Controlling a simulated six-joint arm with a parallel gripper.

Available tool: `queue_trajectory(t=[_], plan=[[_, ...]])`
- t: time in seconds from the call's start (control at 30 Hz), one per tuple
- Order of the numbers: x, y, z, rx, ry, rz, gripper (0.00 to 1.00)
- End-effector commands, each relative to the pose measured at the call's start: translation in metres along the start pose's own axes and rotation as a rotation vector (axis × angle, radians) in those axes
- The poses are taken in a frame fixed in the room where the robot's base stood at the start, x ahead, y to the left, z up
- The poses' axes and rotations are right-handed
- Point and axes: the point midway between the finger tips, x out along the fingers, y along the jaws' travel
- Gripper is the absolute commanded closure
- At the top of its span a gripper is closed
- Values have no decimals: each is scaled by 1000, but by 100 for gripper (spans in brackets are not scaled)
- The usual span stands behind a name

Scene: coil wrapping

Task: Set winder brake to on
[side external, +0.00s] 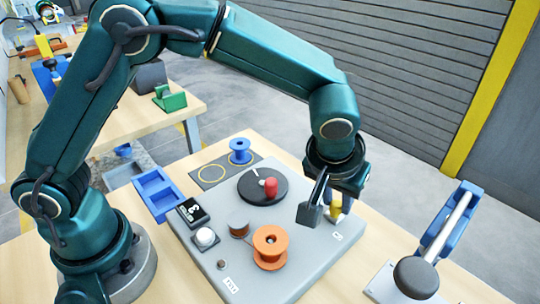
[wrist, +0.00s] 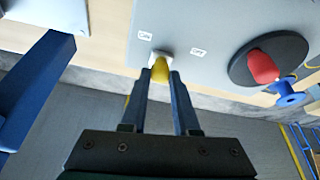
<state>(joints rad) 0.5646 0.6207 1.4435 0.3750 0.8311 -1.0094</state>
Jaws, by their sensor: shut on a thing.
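The winder brake shows as a small yellow lever (wrist: 160,70) on a pale square mount at the edge of the grey winder board (wrist: 205,22). In the side view the yellow lever (side external: 336,209) is partly hidden by my gripper (side external: 328,207). My gripper (wrist: 160,78) has its two fingers on either side of the lever and is shut on it. Two small white labels are near the mount: one (wrist: 145,35) appears to read ON, the other (wrist: 198,51) OFF. I cannot tell which setting the lever is at.
A dark turntable (side external: 262,187) with a red knob (side external: 270,186) is left of the gripper. An orange spool (side external: 270,248), a blue spool (side external: 240,151) and a blue tray (side external: 157,192) are further left. A blue-framed device (side external: 445,230) with a dark knob stands at right.

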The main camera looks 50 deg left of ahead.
Motion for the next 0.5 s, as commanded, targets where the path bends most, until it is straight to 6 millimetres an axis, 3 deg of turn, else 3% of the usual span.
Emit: queue_trajectory(t=[0.13,0.43,0.47,0.5], plan=[[-2,13,2,1,5,5,100],[-2,16,3,0,5,12,100],[-2,16,3,0,4,13,63],[-2,16,3,0,3,12,48]])
